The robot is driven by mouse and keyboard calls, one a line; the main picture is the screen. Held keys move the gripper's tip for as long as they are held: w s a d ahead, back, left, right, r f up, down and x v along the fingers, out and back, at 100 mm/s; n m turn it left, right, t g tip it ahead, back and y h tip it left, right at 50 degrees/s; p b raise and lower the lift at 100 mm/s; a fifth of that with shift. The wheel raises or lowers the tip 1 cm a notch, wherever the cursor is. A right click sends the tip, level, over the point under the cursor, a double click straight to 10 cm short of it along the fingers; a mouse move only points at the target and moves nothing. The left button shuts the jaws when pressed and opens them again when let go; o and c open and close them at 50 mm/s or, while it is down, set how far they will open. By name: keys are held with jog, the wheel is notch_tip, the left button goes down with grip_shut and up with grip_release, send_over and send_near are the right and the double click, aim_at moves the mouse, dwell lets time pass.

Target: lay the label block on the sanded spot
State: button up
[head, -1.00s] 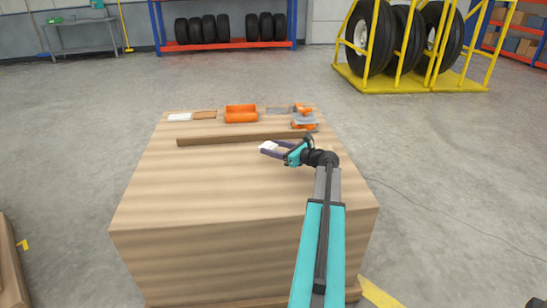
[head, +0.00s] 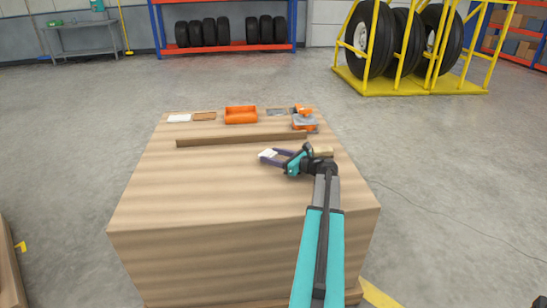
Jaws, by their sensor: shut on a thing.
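My gripper (head: 265,157) is at the right of the wooden workbench top, in front of the long dark wooden strip (head: 240,140). Its dark jaws point left and are shut on a small white block, the label block (head: 269,154). The block sits at the jaw tips, apart from the strip in the picture. Whether it touches the bench top (head: 190,180) I cannot tell. I cannot make out a sanded spot on the wood.
Along the back edge lie a white pad (head: 179,118), a brown pad (head: 204,116), an orange tray (head: 241,115), a grey plate (head: 276,112) and an orange-grey sander (head: 304,119). A tan piece (head: 323,152) lies behind my wrist. The bench's left and front are clear.

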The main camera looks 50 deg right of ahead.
jog(key=shift+f, duration=0.5)
jog(key=shift+s+a+f, duration=0.1)
jog(key=shift+s+f, duration=0.05)
jog(key=shift+f, duration=0.15)
jog(key=o, duration=1)
jog(key=shift+r, duration=0.3)
jog(key=shift+s+r, duration=0.15)
jog(key=shift+r, duration=0.1)
jog(key=s, duration=0.3)
jog(key=s+r+p, duration=0.1)
jog(key=s, duration=0.3)
jog(key=s+d+r+p, duration=0.1)
jog(key=s, duration=0.3)
jog(key=shift+s+d+r, duration=0.1)
jog(key=shift+r, duration=0.05)
jog(key=shift+r, duration=0.1)
